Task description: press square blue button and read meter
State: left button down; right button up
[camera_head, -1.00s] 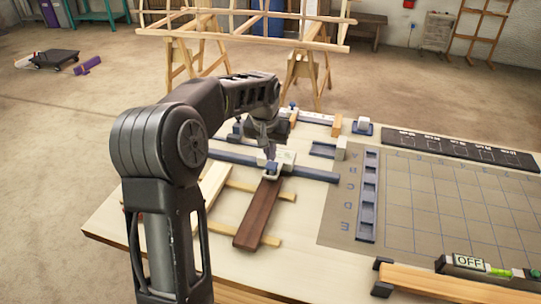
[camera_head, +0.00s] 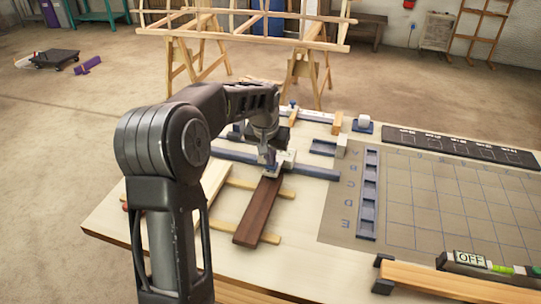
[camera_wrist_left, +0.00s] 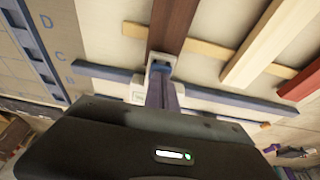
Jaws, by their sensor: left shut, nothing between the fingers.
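My left gripper (camera_head: 268,161) is shut and empty, pointing down at a small white-and-blue block (camera_head: 273,171) on the near side of the blue rail. In the left wrist view the fingers (camera_wrist_left: 161,88) reach this block (camera_wrist_left: 160,62) at the end of the dark brown lath (camera_wrist_left: 172,25); I cannot tell whether they touch it. The fingers hide part of the block. A dark device with a display reading "OFF" (camera_head: 469,257) lies at the lower right, with a green part beside the display. My right gripper is not in view.
The brown lath (camera_head: 257,212) and paler strips lie on the table's left part. A blue rail (camera_head: 315,173) crosses behind them. A blue slotted tray (camera_head: 368,195) borders the grid board (camera_head: 430,195). A pale lath (camera_head: 440,285) lies in front.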

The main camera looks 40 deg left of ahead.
pick_arm(q)
jog(key=shift+s+d+f, duration=0.1)
jog(key=shift+s+f, duration=0.15)
jog(key=shift+f, duration=0.3)
jog(key=r+p, duration=0.4)
jog(key=r, duration=0.1)
jog(key=shift+w+r, duration=0.2)
jog(key=shift+r, duration=0.1)
jog(key=shift+s+r+b, duration=0.2)
jog(key=shift+r+b, duration=0.3)
jog(key=shift+b, duration=0.2)
jog(key=a+v, duration=0.1)
jog(key=v, duration=0.7)
jog(key=shift+d+r+b, duration=0.25)
jog(key=shift+d+b, duration=0.2)
